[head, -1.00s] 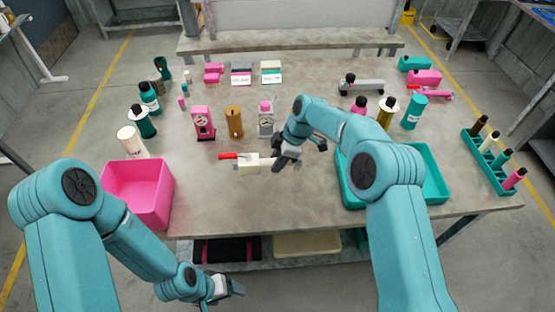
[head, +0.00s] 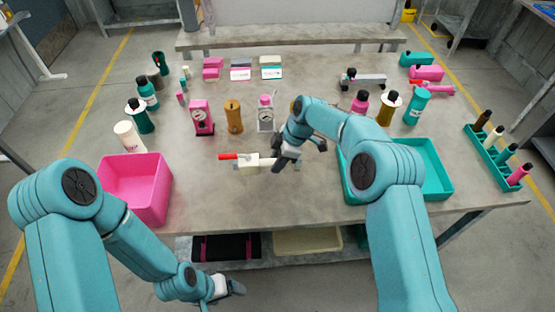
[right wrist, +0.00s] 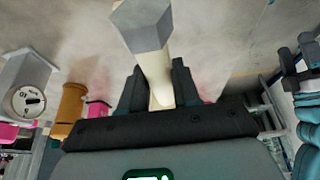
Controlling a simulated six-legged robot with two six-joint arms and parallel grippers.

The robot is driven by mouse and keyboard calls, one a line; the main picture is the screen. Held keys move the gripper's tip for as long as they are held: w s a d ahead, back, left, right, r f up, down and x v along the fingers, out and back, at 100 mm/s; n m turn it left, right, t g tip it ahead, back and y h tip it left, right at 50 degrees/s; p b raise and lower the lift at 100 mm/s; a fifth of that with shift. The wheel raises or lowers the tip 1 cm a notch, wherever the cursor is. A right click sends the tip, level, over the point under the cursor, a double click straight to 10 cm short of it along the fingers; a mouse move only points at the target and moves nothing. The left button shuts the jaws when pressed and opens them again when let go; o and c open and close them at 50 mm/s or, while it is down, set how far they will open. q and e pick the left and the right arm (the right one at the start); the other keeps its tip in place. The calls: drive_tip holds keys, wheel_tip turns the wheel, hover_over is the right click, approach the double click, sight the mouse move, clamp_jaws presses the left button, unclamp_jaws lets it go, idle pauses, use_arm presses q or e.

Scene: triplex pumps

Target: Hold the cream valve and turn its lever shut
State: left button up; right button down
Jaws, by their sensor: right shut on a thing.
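The cream valve (head: 249,164) lies on the table in front of the standing pumps in the head view, with its red lever (head: 228,157) pointing left, roughly in line with the valve. My right gripper (head: 283,162) is at the valve's right end. In the right wrist view the gripper's dark fingers (right wrist: 160,88) are shut on the cream pipe end (right wrist: 154,72) of the valve, below a grey faceted part. The lever is hidden in that view. My left gripper (head: 228,290) hangs below the table's front edge, away from the valve; its fingers are too small to read.
A pink bin (head: 137,188) stands at the table's left front and a teal tray (head: 433,178) at the right. Pink, brown and grey pumps (head: 234,117) stand just behind the valve. The table is clear in front of the valve.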

sight(273, 181)
drive_tip(key=shift+f, duration=0.3)
drive_tip(key=shift+f+b, duration=3.1)
drive_tip(key=shift+f, duration=0.15)
idle(0.5)
drive_tip(key=c, duration=0.7)
unclamp_jaws()
drive_tip(key=shift+c, duration=0.2)
